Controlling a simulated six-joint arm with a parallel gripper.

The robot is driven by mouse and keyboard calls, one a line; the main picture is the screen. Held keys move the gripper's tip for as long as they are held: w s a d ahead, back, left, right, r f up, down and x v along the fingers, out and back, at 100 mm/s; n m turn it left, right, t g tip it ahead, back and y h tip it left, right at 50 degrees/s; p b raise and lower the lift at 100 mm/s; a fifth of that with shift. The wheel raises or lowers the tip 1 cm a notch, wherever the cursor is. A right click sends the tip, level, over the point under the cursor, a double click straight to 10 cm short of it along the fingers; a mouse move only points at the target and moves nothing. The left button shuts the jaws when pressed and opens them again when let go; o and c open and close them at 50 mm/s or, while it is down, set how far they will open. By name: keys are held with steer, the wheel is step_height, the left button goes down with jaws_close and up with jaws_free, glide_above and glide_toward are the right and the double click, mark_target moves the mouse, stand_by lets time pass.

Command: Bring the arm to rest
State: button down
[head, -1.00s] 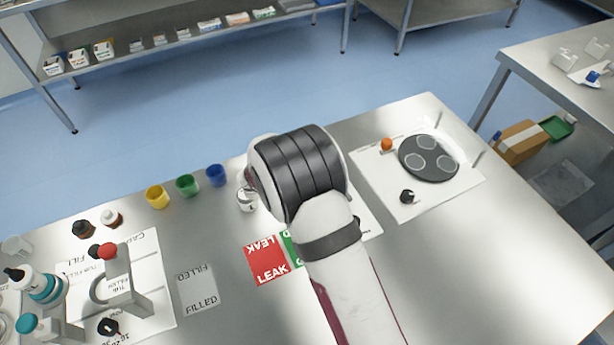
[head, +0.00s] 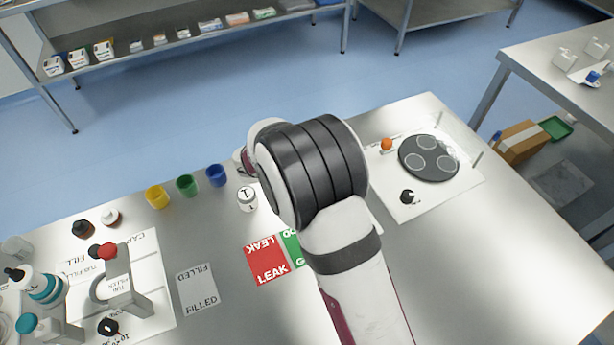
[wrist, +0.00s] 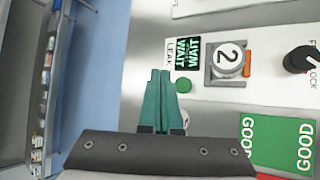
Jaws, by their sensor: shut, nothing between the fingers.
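My arm reaches up over the middle of the steel table (head: 440,265) in the head view, and its thick upper part hides my gripper there. In the wrist view my gripper (wrist: 160,73) shows with its two teal fingers together and nothing between them. Below it are a panel with a round white part marked 2 (wrist: 229,57), a green button (wrist: 183,85) and a black WAIT label (wrist: 188,52). The fingers look apart from these. A white-topped round thing marked 1 (head: 247,198) stands just left of my arm in the head view.
Yellow (head: 157,197), green (head: 187,186) and blue (head: 215,175) cups stand along the far edge. A red LEAK card (head: 266,262) and a FILLED card (head: 198,288) lie flat. A dark disc (head: 429,158) sits on a right-hand panel. The table's right front is clear.

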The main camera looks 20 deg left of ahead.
steer(key=s+d+r+m+g+h, duration=0.1)
steer(key=s+d+r+m, duration=0.2)
steer(key=d, duration=0.4)
steer(key=s+d+r+m+g+h, duration=0.1)
steer(key=s+d+r+m+g, duration=0.1)
steer(key=d+r+m, duration=0.35)
steer(key=s+d+r+m+g+h, duration=0.1)
steer(key=s+d+r+m, duration=0.1)
steer(key=d+m, duration=0.5)
steer(key=s+d+r+m+g+y, duration=0.1)
steer(key=s+d+m+g, duration=0.1)
steer(key=s+d+m, duration=0.4)
steer(key=s+d+r+m+g+y, duration=0.1)
steer(key=s+d+m+g, duration=0.15)
steer(key=s, duration=0.65)
steer(key=s+a+m+y, duration=0.3)
steer(key=s+m, duration=0.3)
steer(key=s, duration=0.4)
steer(key=shift+a+m+g+y, duration=0.15)
steer(key=shift+m+g+y, duration=0.25)
steer(key=shift+y, duration=0.2)
steer(key=shift+f, duration=0.1)
stand_by(1.8)
